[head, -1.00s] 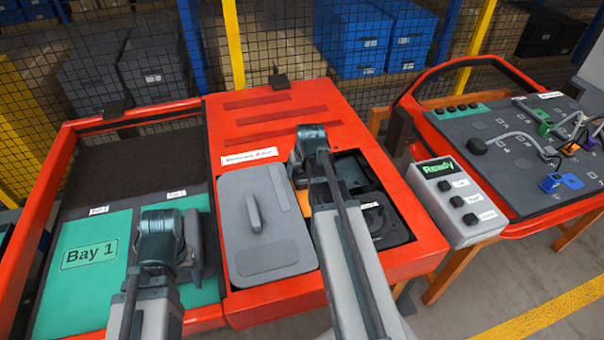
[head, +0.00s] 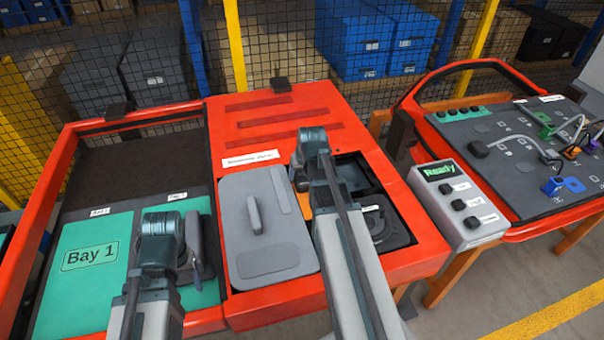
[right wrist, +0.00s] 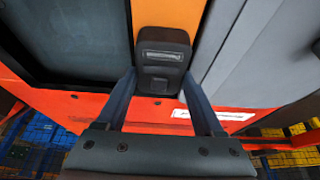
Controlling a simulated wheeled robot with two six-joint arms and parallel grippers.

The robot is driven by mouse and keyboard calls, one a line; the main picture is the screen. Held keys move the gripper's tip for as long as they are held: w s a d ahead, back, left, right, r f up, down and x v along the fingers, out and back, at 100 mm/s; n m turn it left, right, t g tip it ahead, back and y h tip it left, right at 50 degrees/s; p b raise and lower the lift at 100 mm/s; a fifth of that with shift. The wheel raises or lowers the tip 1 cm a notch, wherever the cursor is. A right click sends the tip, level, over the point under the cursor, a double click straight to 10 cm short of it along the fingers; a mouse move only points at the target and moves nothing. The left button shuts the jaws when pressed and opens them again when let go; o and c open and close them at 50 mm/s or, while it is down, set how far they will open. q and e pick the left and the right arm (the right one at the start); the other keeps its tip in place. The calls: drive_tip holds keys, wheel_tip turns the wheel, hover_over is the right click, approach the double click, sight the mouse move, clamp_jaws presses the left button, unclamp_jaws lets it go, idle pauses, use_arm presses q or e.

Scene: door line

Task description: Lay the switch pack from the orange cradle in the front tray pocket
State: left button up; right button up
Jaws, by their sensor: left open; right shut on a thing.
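The switch pack (right wrist: 162,62), a dark block with a pale label slot, sits between the fingers of my right gripper (right wrist: 160,82), which is shut on it. The orange cradle (right wrist: 168,14) shows behind the pack; I cannot tell whether the pack still touches it. In the head view only a sliver of orange shows beside my right wrist, and my arm hides the pack. Right of that arm are a back dark pocket (head: 352,172) and a front dark pocket (head: 396,232) holding a dark rounded shape.
A grey lid (head: 262,225) with a handle lies left of the right arm. A red bench (head: 262,108) surrounds it. A control box reading Ready (head: 450,205) and a cable panel (head: 500,180) stand at right. Mesh fencing closes off the back.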

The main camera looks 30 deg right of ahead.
sight(302, 176)
clamp_jaws()
drive_tip(key=shift+r, duration=0.25)
drive_tip(key=shift+r+p, duration=0.1)
drive_tip(key=shift+p, duration=0.25)
drive_tip(key=o, duration=0.9)
unclamp_jaws()
clamp_jaws()
wheel_tip(302, 176, up, 12)
drive_tip(key=p, duration=1.2)
drive_tip(key=shift+r, duration=0.25)
